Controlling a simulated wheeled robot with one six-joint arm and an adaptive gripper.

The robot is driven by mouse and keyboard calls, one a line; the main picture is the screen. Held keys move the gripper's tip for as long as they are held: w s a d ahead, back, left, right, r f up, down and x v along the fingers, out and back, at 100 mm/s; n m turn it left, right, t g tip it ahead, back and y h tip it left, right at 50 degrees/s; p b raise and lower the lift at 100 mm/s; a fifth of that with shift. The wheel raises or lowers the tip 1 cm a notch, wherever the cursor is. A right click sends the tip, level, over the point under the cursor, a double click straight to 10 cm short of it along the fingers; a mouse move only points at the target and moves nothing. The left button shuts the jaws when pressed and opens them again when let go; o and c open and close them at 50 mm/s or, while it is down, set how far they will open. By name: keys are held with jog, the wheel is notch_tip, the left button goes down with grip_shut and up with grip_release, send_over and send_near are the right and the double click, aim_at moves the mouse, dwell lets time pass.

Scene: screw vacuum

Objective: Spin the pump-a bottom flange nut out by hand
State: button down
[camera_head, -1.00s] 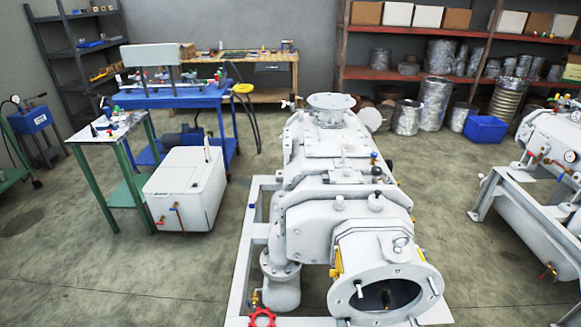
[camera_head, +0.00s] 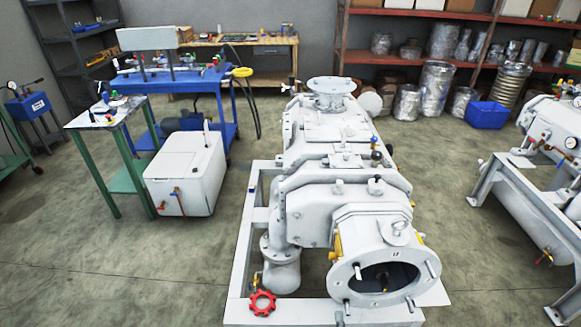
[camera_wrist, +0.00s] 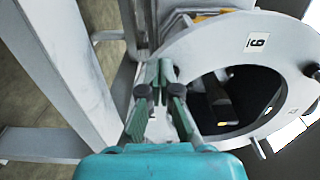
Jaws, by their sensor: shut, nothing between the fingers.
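The white pump (camera_head: 345,200) stands on a white frame, its round end flange (camera_head: 345,273) facing the front right with an open dark bore. Several short studs stick out around the flange rim, one low at the left (camera_head: 347,306). In the wrist view the flange ring (camera_wrist: 190,50) with a number label fills the upper right. I cannot make out the bottom flange nut clearly; at this size it is not distinct from the studs. My gripper (camera_wrist: 160,70) is shut and empty, its fingertips close together in front of the ring's left edge. It does not show in the head view.
A red handwheel (camera_head: 262,303) sits low at the frame's front left. White frame beams (camera_wrist: 75,80) run along the left of the wrist view. A white box unit (camera_head: 186,175) and green table (camera_head: 125,145) stand left. Floor between them and the pump is clear.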

aim_at(340, 298)
jog(key=s, duration=0.3)
dwell(0.4)
jog(key=shift+w+d+r, duration=0.1)
jog(key=shift+w+r, duration=0.3)
jog(key=shift+w, duration=0.6)
jog(key=shift+w+d+r, duration=0.1)
jog(key=shift+w+r, duration=0.3)
jog(key=shift+w, duration=0.6)
jog(key=shift+w+d+r, duration=0.1)
jog(key=shift+w+r, duration=0.3)
jog(key=shift+w, duration=0.6)
jog(key=shift+f, duration=0.6)
jog(key=shift+d+f, duration=0.1)
jog(key=shift+f, duration=0.35)
